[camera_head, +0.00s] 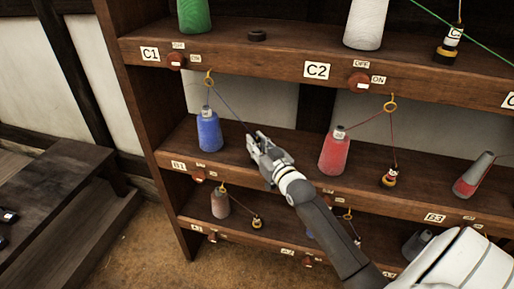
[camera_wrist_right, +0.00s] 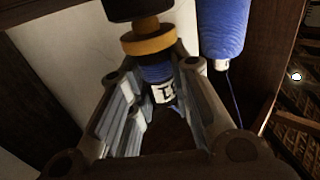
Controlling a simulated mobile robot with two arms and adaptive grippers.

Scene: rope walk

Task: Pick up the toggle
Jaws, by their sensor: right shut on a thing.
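My right gripper (camera_head: 254,143) reaches into the middle shelf, just right of the blue spool (camera_head: 209,131). In the right wrist view the gripper (camera_wrist_right: 158,92) is shut on the toggle (camera_wrist_right: 156,72). The toggle has a dark end, an orange-yellow band, blue winding and a white label that I cannot read fully. In the head view the fingers mostly hide the toggle. A blue thread (camera_head: 229,108) slants from a gold ring (camera_head: 208,79) above the blue spool down to the gripper. The blue spool also shows in the wrist view (camera_wrist_right: 222,30). My left gripper is not in view.
The upper shelf edge (camera_head: 235,68) with red knobs is above. A lower shelf holds a pinkish spool (camera_head: 220,203) and another small toggle (camera_head: 257,222).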

